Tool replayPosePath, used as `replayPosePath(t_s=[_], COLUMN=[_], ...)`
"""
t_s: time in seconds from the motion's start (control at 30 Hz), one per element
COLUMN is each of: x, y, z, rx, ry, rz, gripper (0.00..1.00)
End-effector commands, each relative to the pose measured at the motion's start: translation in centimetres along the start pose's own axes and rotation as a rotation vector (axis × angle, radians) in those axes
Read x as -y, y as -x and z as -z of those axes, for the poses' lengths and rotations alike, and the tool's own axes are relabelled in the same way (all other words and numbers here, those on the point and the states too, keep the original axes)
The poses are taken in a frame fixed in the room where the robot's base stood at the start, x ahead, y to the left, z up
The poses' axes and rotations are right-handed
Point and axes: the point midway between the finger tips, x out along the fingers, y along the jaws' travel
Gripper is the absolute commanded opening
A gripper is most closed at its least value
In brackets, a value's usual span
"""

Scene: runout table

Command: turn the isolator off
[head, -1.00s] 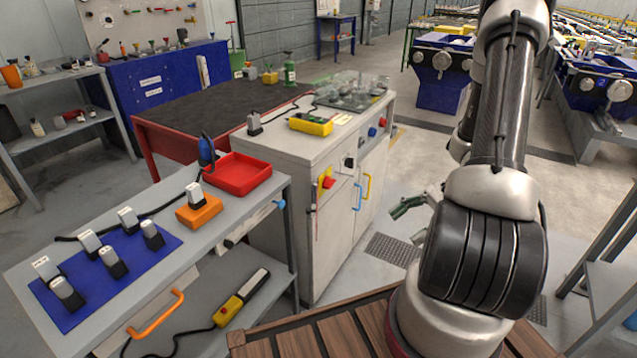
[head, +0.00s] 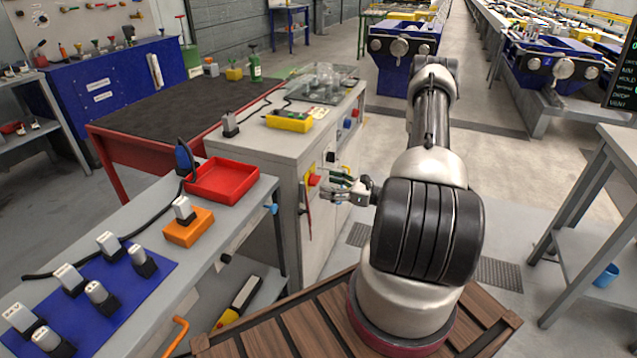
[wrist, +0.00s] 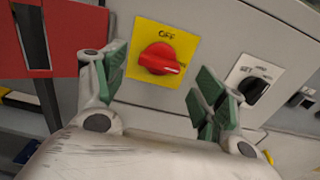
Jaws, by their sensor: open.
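The isolator is a red rotary knob (wrist: 160,59) on a yellow plate (wrist: 144,38) marked OFF at its top, on the grey cabinet front. In the wrist view the knob's pointer end lies toward the right, away from the OFF mark. In the head view the knob (head: 314,180) shows small, just left of my gripper. My gripper (wrist: 160,88) is open, with green-padded fingers on either side of the knob in the picture and nothing between them. It also shows in the head view (head: 340,184) in front of the cabinet. The fingers appear apart from the knob.
A black selector knob (wrist: 256,89) on a white plate sits right of the isolator. A red panel with a dark slot (wrist: 80,40) is at the left. In the head view, a red tray (head: 222,180) and an orange block (head: 188,228) stand on the near bench.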

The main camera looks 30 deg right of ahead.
Motion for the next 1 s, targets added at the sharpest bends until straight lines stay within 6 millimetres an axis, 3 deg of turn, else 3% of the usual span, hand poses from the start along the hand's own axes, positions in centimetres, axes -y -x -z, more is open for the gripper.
replayPosePath(t_s=[0.2,0.57,0.83,1.0], x=[-0.1,-0.1,-0.1,0.0], y=[-3.1,-3.9,-3.8,-3.8], z=[0.0,0.0,0.0,0.0], rx=[0.000,-0.001,-0.001,-0.001], ry=[0.001,0.001,0.001,0.004], rz=[-0.003,-0.002,-0.002,-0.001], gripper=[0.71,0.71,0.24,0.24])
